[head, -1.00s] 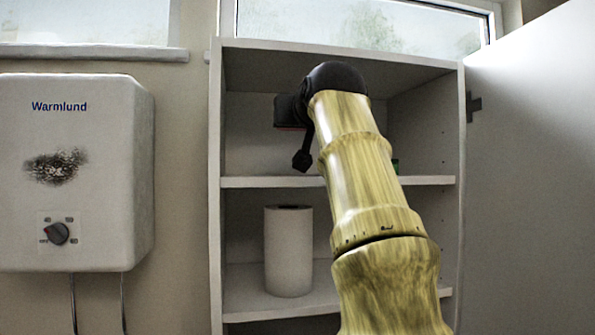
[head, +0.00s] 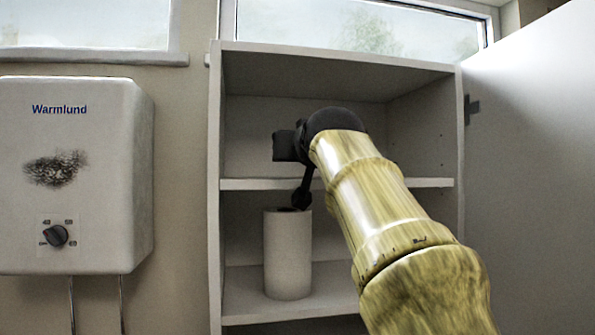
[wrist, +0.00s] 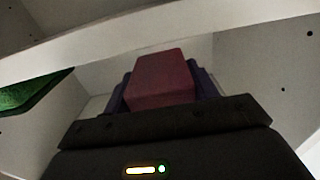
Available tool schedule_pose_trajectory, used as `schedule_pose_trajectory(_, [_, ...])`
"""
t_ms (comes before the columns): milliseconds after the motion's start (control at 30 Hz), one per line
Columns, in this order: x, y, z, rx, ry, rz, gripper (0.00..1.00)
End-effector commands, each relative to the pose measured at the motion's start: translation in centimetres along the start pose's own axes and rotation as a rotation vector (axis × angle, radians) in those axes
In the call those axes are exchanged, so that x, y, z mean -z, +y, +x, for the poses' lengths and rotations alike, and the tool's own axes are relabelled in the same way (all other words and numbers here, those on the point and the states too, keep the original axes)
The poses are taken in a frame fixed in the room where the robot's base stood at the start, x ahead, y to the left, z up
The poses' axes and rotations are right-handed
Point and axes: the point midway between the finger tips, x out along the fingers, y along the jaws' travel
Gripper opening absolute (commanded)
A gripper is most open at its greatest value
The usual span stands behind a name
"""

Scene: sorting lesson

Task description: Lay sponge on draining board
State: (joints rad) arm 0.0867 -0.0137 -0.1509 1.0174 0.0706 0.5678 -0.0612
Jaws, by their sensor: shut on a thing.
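My gripper (wrist: 163,82) is shut on a dark red block (wrist: 164,78), which looks like the sponge. The block sits between two dark bluish fingers in the wrist view. In the head view my black wrist is inside the open cabinet, in front of the middle shelf's level; the fingers and the block are hidden there. No draining board shows in either view.
The open cabinet (head: 216,200) has a middle shelf (head: 265,184) and side walls close around my arm. A white paper roll (head: 288,255) stands below, near my wrist. A green thing (wrist: 30,93) is at left in the wrist view. A water heater (head: 70,180) hangs at left.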

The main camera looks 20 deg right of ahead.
Motion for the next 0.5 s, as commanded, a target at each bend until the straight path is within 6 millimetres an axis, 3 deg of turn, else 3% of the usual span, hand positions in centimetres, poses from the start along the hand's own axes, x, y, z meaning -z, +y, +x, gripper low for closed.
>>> schedule_pose_trajectory(500, [-3.4,0.0,-0.1,0.001,-0.001,0.000,0.34])
